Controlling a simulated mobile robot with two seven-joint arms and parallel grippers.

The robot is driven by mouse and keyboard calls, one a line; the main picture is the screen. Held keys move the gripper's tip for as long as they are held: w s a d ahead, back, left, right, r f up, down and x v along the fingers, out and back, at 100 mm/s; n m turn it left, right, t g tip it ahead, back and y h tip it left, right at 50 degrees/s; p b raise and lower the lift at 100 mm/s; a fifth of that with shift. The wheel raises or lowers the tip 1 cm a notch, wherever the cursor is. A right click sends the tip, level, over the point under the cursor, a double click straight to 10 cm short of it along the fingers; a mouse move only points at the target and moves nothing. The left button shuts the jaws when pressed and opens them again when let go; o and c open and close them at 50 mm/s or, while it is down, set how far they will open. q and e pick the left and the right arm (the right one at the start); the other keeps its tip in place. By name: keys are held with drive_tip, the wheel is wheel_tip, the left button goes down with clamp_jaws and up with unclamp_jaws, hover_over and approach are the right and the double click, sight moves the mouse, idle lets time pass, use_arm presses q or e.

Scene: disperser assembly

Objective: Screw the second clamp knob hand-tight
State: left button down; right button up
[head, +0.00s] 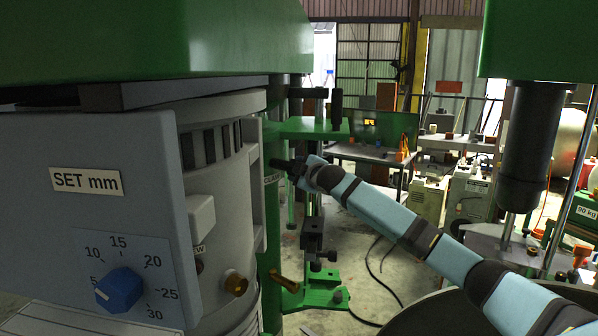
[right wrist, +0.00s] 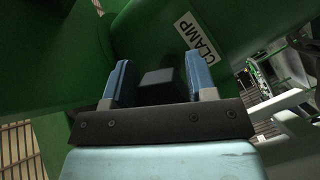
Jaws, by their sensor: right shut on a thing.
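My right arm reaches in from the right in the head view. Its gripper (head: 291,168) is at the green column, beside a small label that is mostly hidden. In the right wrist view the two blue fingers (right wrist: 160,82) stand on either side of a black clamp knob (right wrist: 160,77), shut on it. The knob sits against the green body (right wrist: 145,35), close to a white "CLAMP" label (right wrist: 199,38). The knob's shaft and thread are hidden. My left gripper is in neither view.
A grey control box (head: 95,220) with a blue dial (head: 119,291) fills the left foreground. Green brackets (head: 312,128) and a black clamp block (head: 312,236) stand close behind the gripper. A dark cylinder (head: 533,145) hangs at the right.

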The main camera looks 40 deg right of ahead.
drive_tip(key=o, duration=0.9)
drive_tip(key=shift+a, duration=0.1)
drive_tip(key=shift+s, duration=0.35)
drive_tip(key=s+b, duration=0.1)
drive_tip(key=s, duration=0.3)
drive_tip(key=s+r+b, duration=0.1)
drive_tip(key=s+b, duration=0.1)
drive_tip(key=s, duration=0.2)
drive_tip(key=s+a+b, duration=0.1)
drive_tip(key=s, duration=0.4)
drive_tip(key=shift+r, duration=0.4)
